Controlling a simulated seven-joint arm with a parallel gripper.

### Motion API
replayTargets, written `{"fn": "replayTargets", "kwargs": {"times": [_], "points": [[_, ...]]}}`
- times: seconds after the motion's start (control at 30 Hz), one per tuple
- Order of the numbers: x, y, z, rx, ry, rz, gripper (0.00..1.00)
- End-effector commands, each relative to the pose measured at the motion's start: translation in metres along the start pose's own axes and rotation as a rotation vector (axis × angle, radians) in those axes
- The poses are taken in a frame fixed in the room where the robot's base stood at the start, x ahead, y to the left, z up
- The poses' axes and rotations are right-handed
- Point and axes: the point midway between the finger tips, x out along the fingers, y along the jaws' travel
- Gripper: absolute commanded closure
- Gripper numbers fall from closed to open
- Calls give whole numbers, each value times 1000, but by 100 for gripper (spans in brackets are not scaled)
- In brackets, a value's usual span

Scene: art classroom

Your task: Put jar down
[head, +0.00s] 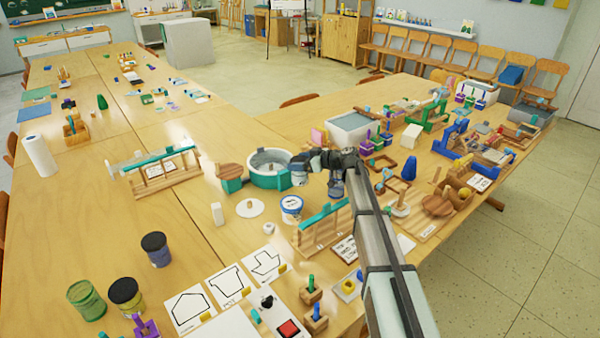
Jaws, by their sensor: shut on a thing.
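My gripper (300,165) is at the end of my arm, near the middle of the head view, by the right rim of a round teal-and-white basin (256,178). It is shut on the jar. The fingers look small and dark, and the jar's outline is hard to make out against them. A white-and-blue tub (291,207) stands upright on the table, just below the gripper in the picture. Other jars stand at the lower left: a dark-lidded blue one (156,249), a yellow one with a dark lid (126,295) and a green one (86,300).
A wooden rack with a teal bar (322,222) stands close to my arm. A white disc (250,208) and white block (218,214) are left of the tub. Toys and bins crowd the right table.

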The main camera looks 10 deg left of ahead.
Motion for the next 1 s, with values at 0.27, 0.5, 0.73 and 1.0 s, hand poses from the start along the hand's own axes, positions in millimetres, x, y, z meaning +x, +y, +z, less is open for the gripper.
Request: {"fn": "replayTargets", "kwargs": {"times": [0.27, 0.5, 0.73, 1.0], "points": [[-10, 0, -27, 0, 2, 0, 82], [-12, 0, -34, 0, 1, 0, 82], [-23, 0, -63, -2, 2, 0, 82], [-5, -21, -87, -4, 1, -12, 82]]}}
